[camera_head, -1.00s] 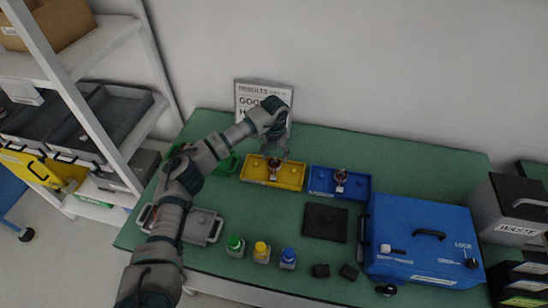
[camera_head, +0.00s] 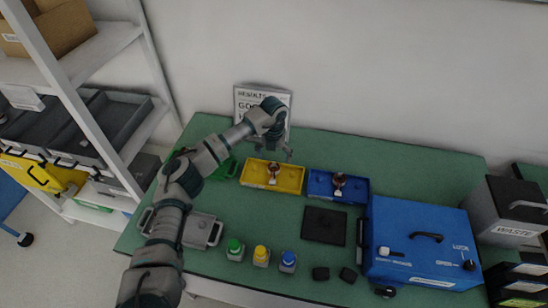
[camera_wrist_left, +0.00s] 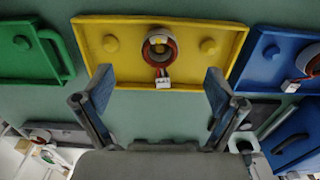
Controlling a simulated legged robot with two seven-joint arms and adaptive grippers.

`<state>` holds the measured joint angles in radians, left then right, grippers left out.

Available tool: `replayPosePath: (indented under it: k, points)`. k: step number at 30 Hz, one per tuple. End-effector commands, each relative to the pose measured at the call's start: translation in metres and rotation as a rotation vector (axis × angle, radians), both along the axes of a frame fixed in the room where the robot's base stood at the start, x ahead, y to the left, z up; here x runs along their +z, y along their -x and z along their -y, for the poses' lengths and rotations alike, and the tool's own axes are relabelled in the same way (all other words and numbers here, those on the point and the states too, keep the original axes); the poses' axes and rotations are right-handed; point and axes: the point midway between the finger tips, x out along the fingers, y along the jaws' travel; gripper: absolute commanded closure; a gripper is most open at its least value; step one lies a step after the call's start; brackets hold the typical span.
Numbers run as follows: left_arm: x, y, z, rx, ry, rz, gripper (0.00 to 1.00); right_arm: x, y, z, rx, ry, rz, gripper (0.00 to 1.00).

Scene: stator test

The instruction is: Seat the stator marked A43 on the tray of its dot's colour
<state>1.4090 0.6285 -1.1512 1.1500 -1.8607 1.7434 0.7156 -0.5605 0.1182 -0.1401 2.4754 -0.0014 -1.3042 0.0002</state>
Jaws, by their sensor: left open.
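A copper-and-grey ring stator (camera_head: 272,167) sits at the middle of the yellow tray (camera_head: 293,184); it also shows in the left wrist view (camera_wrist_left: 151,38), with a white tag whose marking is too small to read. A second stator (camera_head: 339,180) sits on the blue tray (camera_head: 357,192), with a white tag visible in the left wrist view. The green tray (camera_head: 227,168) is partly hidden behind my left arm. My left gripper (camera_head: 282,153) is open and empty, above and apart from the yellow tray's stator. My right gripper is out of view.
Green, yellow and blue capped bottles (camera_head: 261,256) stand near the front edge. A black square plate (camera_head: 325,225) lies mid-table. A blue case (camera_head: 420,245) and a waste bin (camera_head: 508,210) stand right. A sign (camera_head: 245,98) stands at the back.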

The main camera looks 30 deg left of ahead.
Motion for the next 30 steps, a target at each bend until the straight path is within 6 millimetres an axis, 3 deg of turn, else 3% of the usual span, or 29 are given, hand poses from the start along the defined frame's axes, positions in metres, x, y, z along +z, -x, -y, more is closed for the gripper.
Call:
replayPosePath:
  k: [15, 21, 30]
  points:
    - [0.100, -0.002, -0.001, 0.001, 0.002, 0.003, 0.06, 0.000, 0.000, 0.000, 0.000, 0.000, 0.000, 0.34]
    - [0.114, -0.002, -0.001, 0.000, 0.003, 0.002, 0.06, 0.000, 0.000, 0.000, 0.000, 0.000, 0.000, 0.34]
    - [0.115, -0.002, -0.001, 0.000, 0.002, 0.001, 0.06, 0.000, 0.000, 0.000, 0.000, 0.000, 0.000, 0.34]
